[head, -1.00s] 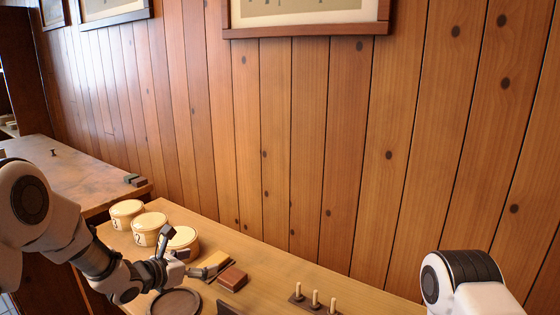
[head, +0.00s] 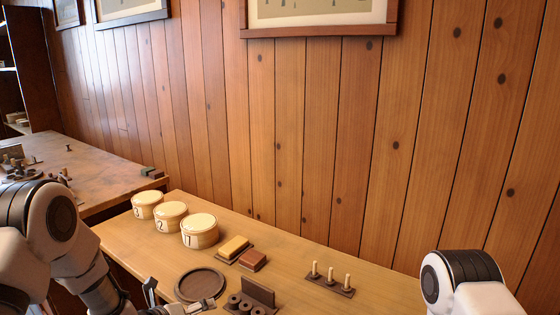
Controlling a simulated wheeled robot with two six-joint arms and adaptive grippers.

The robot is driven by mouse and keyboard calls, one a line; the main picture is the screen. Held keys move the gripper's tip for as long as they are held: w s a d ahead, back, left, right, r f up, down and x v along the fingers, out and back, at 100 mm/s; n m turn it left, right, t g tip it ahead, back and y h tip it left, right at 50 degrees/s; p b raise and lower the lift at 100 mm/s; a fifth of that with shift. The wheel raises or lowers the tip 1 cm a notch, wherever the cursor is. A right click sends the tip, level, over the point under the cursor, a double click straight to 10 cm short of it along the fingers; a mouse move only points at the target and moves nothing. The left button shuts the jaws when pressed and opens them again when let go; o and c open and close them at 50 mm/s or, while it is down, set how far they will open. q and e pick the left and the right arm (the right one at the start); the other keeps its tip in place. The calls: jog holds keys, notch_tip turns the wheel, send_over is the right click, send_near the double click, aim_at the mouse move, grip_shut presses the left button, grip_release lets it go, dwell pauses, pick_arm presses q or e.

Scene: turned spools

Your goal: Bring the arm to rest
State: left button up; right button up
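My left gripper (head: 181,296) is low in the head view, at the near side of the bench by the round dark tray (head: 201,285). Its fingers are spread apart with nothing seen between them; its lower part is cut off by the frame edge. Several dark spools (head: 235,300) sit in front of a small upright dark board (head: 258,291), right of the gripper. A dark base with three pale pegs (head: 331,275) stands farther right, its pegs bare. My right arm shows at the lower right, but its gripper is out of view.
Three round lidded boxes numbered 1 (head: 199,231), 2 (head: 171,217) and 3 (head: 147,206) stand along the back left. A yellow block (head: 233,247) and a brown block (head: 252,260) lie beside them. A second table (head: 100,178) with small items is at left. The wooden wall closes the back.

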pick_arm(q)
jog(key=s+a+f+n+g+y, duration=0.1)
jog(key=s+f+n+g+y, duration=0.25)
jog(key=s+f+n, duration=1.15)
jog(key=s+a+f+n+g+y, duration=0.1)
jog(key=s+f+n+g, duration=0.1)
jog(key=s+n, duration=0.6)
jog(key=s+a+f+n+g+b, duration=0.1)
jog(key=s+a+f+n+g, duration=0.1)
jog(key=s+n, duration=0.6)
jog(key=s+g, duration=0.1)
jog(key=s, duration=0.4)
jog(key=shift+a+f+g+y, duration=0.15)
jog(key=shift+f+g+y, duration=0.05)
jog(key=shift+g+y, duration=0.15)
